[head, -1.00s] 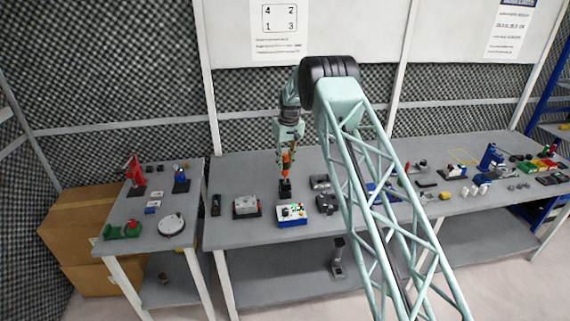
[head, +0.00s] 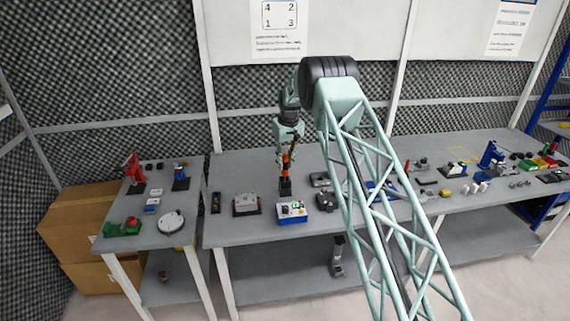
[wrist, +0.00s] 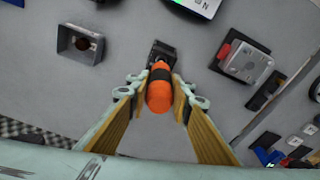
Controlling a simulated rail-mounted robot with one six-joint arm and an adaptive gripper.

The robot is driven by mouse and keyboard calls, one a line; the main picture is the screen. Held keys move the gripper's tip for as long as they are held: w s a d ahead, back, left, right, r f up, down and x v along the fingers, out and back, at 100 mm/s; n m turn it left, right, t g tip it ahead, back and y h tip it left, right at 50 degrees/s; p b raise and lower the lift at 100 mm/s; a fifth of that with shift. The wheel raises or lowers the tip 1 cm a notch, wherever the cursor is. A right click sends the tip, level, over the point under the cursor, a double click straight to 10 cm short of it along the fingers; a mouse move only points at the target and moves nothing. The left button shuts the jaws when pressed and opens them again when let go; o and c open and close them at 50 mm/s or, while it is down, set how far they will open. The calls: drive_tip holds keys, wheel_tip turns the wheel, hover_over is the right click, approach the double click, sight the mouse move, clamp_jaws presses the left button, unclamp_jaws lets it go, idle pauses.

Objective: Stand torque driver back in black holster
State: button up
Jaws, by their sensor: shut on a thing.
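The torque driver has an orange handle (wrist: 159,92) with a black band, and it also shows in the head view (head: 286,163). My gripper (head: 287,153) is shut on the handle, with one finger on each side in the wrist view (wrist: 160,98). The driver is close to upright in the head view. The black holster (head: 285,187) stands on the middle table directly below it, and part of it shows beyond the handle in the wrist view (wrist: 163,50). The driver's lower end meets the holster's outline; I cannot tell how deep it sits inside.
A blue and white box with buttons (head: 291,213) stands just in front of the holster. A grey unit on a dark base (head: 246,204) is to its left. In the wrist view, a grey open box (wrist: 80,45) lies left of the holster. Bare table lies between them.

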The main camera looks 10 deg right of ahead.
sight(286, 156)
drive_tip(key=shift+f+b, duration=1.15)
drive_tip(key=shift+f, duration=1.25)
idle(0.8)
drive_tip(key=o, duration=1)
drive_tip(key=shift+r, duration=0.1)
drive_tip(key=shift+s+d+r, duration=0.1)
drive_tip(key=shift+s+r, duration=0.2)
drive_tip(key=shift+r, duration=1.65)
drive_tip(key=shift+s+d+r, duration=0.1)
drive_tip(key=shift+s+r, duration=0.2)
drive_tip(key=shift+r, duration=1.7)
drive_tip(key=shift+s+r, duration=0.3)
drive_tip(key=shift+r, duration=1.65)
